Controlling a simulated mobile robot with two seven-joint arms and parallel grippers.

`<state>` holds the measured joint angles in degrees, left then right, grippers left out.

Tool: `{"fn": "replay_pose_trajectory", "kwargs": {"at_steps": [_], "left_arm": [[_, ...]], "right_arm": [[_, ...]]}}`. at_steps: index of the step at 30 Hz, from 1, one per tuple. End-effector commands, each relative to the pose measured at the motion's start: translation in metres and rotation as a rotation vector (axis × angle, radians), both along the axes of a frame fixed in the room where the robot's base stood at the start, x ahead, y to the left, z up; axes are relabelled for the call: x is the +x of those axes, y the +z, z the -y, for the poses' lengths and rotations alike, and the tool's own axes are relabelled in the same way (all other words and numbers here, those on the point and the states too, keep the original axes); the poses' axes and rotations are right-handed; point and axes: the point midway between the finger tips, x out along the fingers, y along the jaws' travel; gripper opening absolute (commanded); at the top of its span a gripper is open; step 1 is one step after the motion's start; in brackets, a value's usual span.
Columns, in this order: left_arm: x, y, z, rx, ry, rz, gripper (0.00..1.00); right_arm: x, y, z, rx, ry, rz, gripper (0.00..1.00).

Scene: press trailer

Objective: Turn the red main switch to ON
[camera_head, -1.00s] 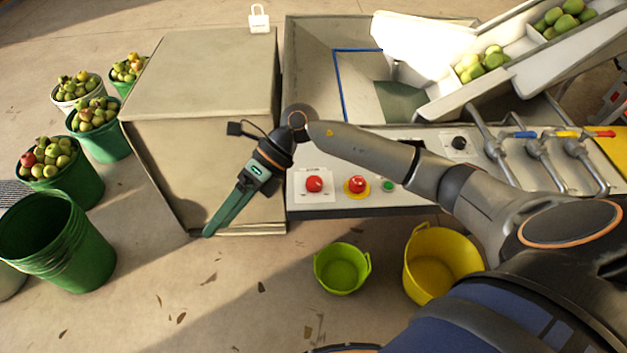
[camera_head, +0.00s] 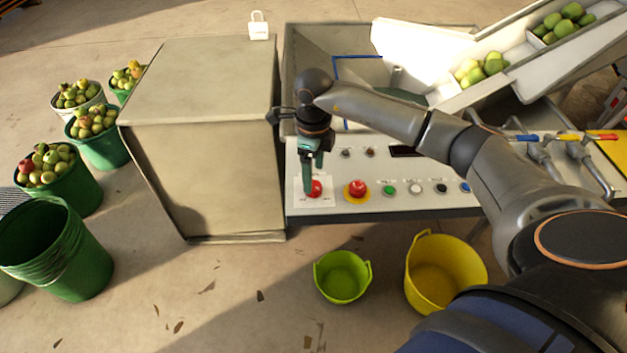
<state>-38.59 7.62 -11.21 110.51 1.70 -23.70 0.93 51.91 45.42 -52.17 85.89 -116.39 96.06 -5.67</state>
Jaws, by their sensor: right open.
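The red main switch (camera_head: 316,188) is a round red knob on a white plate at the left end of the control panel (camera_head: 420,206). My right gripper (camera_head: 313,180) hangs over it from above, its green fingers pointing down. The fingertips are at the knob and partly cover its upper left; I cannot tell whether they touch it. The gripper is open. The plate's lettering is too small to read, so the knob's setting is unclear. My left gripper is out of view.
A red button on a yellow ring (camera_head: 357,189) sits just right of the switch, with green, white, black and blue buttons further right. A large beige cabinet (camera_head: 210,150) stands close on the left. A green bucket (camera_head: 342,277) and a yellow bucket (camera_head: 444,275) stand below the panel.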

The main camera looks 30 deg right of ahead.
Motion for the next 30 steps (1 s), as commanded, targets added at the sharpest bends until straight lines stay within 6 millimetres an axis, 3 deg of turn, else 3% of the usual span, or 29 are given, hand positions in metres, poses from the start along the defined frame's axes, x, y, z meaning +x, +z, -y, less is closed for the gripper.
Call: {"fn": "replay_pose_trajectory", "kwargs": {"at_steps": [6,18,30], "left_arm": [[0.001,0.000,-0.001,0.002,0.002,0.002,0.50],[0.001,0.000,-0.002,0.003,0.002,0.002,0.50],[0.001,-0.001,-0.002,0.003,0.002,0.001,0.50]], "right_arm": [[0.000,-0.030,-0.001,0.001,0.000,-0.001,0.81],[0.000,-0.038,0.000,0.001,0.001,0.001,0.81],[0.000,-0.038,0.000,0.001,0.000,0.001,0.38]]}}
